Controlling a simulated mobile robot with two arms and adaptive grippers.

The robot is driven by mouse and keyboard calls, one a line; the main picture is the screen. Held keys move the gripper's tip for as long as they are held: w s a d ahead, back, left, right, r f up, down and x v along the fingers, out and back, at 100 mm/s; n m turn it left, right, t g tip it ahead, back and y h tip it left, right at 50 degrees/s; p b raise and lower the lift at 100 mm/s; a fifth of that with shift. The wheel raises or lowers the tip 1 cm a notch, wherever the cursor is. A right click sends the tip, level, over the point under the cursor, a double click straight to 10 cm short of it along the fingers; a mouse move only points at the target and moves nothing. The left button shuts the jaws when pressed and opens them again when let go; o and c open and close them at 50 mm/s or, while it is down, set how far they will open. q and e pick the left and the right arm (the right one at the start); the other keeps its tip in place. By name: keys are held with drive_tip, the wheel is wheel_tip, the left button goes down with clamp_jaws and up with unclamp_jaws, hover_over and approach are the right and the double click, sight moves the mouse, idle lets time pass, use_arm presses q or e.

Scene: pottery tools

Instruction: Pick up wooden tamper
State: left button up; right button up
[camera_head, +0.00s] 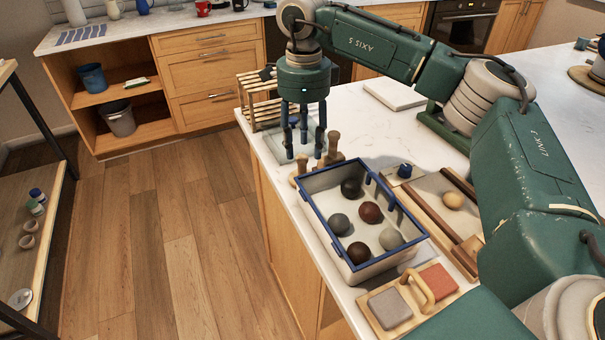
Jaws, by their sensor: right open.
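Light wooden pieces with rounded tops stand at the counter's left edge, behind the blue-rimmed bin. The tallest, which looks like the wooden tamper (333,144), has a knob-like top. A shorter wooden knob (301,161) stands to its left. Their lower parts are partly hidden by the bin, and I cannot tell whether they belong to one object. My right gripper (303,150) is open, pointing down, just behind and left of the tallest piece. Its fingers look empty. I cannot tell if they touch anything. My left gripper is not in view.
The blue-rimmed bin (328,248) holds several dark and grey balls. A wooden tray (418,207) with a pale ball lies right of it. A handled board with two pads (389,308) is in front. A slatted wooden rack (256,92) stands behind my gripper.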

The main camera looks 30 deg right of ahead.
sight(303, 156)
drive_tip(key=shift+f, duration=0.85)
wheel_tip(303, 156, down, 4)
drive_tip(key=shift+w+f+p, duration=0.1)
drive_tip(key=shift+p, duration=0.8)
drive_tip(key=shift+w+f, duration=0.1)
drive_tip(key=shift+f, duration=0.4)
clamp_jaws()
